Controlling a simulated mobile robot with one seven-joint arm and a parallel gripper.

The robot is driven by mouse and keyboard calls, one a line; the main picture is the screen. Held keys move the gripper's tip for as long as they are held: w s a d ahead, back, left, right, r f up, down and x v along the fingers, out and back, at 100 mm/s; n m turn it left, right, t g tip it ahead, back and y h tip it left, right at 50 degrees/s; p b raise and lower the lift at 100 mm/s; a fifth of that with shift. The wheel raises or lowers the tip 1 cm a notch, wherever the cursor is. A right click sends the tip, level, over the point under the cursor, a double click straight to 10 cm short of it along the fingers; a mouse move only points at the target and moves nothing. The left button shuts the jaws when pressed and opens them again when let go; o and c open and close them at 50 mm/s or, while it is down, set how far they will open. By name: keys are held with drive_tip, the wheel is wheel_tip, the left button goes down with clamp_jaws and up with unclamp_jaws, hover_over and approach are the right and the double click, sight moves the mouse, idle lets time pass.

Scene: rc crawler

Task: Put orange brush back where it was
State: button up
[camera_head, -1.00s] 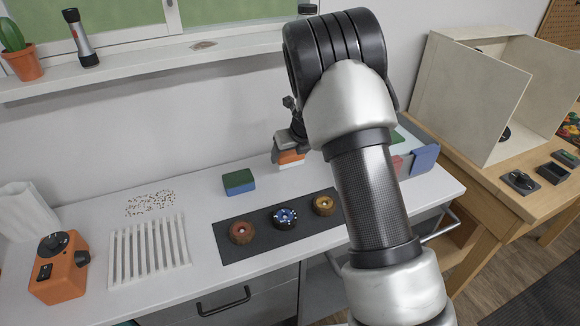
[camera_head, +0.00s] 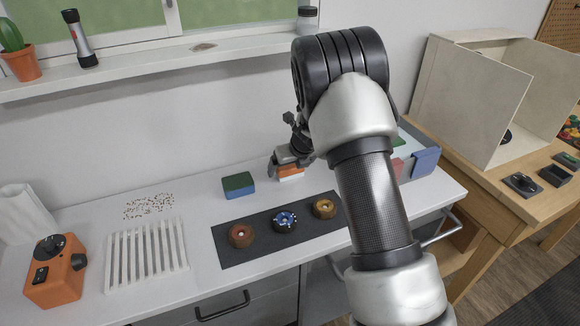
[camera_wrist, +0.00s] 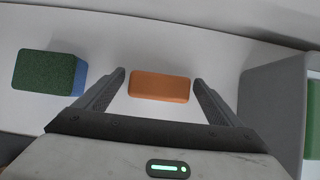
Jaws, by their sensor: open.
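The orange brush (camera_head: 290,171) rests on the white counter near the wall, with a pale band along its lower side. In the wrist view the orange brush (camera_wrist: 160,86) lies crosswise between the two fingers. My gripper (camera_wrist: 158,78) is open, one finger at each end of the brush, with a small gap visible at the left end. In the head view my gripper (camera_head: 287,160) is low, just over the brush, and hides part of it.
A green and blue block (camera_head: 238,185) stands left of the brush. A dark mat (camera_head: 262,251) with three round wheel-like pieces lies in front. A grey-walled bin (camera_wrist: 268,95) is close on the right. A slotted white rack (camera_head: 147,258) and an orange device (camera_head: 57,272) are farther left.

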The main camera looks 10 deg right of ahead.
drive_tip(key=shift+r, duration=0.3)
drive_tip(key=s+r+n+y+p, duration=0.1)
drive_tip(key=s+r+n+p, duration=0.1)
drive_tip(key=s+r+n, duration=1.8)
drive_tip(key=s+d+r+n+h, duration=0.1)
drive_tip(key=s+d+r+n, duration=0.1)
drive_tip(key=s+n, duration=0.2)
drive_tip(key=s+d+r+n+h, duration=0.1)
drive_tip(key=s+d+r+n, duration=0.1)
drive_tip(key=s, duration=0.8)
drive_tip(key=s+d+r+n, duration=0.2)
drive_tip(key=s+r+n, duration=0.2)
drive_tip(key=s+n, duration=0.2)
drive_tip(key=shift+s+r+n+h, duration=0.3)
drive_tip(key=shift+s+h, duration=0.1)
drive_tip(key=shift+s, duration=0.2)
